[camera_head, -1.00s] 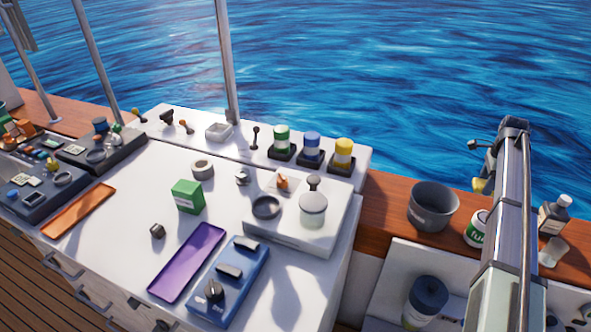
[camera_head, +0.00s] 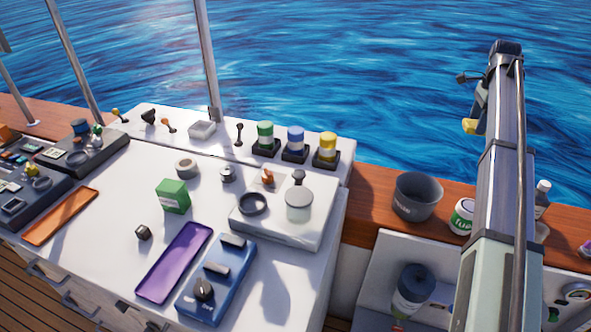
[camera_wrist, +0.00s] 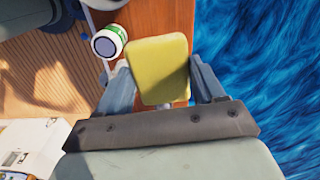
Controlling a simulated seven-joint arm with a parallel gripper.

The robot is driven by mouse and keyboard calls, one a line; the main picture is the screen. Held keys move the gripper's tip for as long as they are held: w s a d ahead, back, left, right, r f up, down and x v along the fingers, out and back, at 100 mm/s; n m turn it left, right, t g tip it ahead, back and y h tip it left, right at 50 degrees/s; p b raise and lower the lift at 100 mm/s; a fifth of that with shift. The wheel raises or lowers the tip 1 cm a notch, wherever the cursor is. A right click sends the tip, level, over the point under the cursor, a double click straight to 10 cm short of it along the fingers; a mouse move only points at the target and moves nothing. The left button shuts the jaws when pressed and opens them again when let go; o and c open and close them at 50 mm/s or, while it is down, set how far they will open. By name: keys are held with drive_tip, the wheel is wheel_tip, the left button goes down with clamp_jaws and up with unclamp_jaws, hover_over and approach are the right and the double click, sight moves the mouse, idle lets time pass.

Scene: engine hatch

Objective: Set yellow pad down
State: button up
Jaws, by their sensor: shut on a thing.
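The yellow pad (camera_wrist: 158,70) is between the two fingers of my gripper (camera_wrist: 158,88) in the wrist view. My gripper is shut on it and holds it above the wooden ledge, close to the water side. In the head view the pad shows only as a small yellow patch (camera_head: 470,126) at the end of my arm, seen against the water. Most of the gripper is hidden behind my arm there.
A purple tray (camera_head: 174,262), an orange tray (camera_head: 60,216) and a green box (camera_head: 173,196) lie on the white counter. Water lies beyond the ledge.

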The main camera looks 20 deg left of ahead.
drive_tip(key=s+a+n, duration=0.3)
drive_tip(key=s+a, duration=0.1)
drive_tip(key=a, duration=1.5)
drive_tip(key=s+a+n, duration=0.3)
drive_tip(key=a, duration=1.7)
drive_tip(key=s+a+n, duration=0.3)
drive_tip(key=s+a, duration=0.1)
drive_tip(key=a, duration=1.5)
drive_tip(key=s+a+n, duration=0.4)
drive_tip(key=s+a, duration=1.6)
drive_tip(key=a, duration=0.4)
drive_tip(key=s+a+n, duration=0.2)
drive_tip(key=s+a, duration=0.5)
drive_tip(key=s, duration=0.4)
drive_tip(key=s+a+n, duration=0.2)
drive_tip(key=s+a, duration=0.4)
drive_tip(key=s, duration=0.4)
drive_tip(key=shift+w+f, duration=0.15)
drive_tip(key=shift+f, duration=7.4)
drive_tip(key=shift+f, duration=0.1)
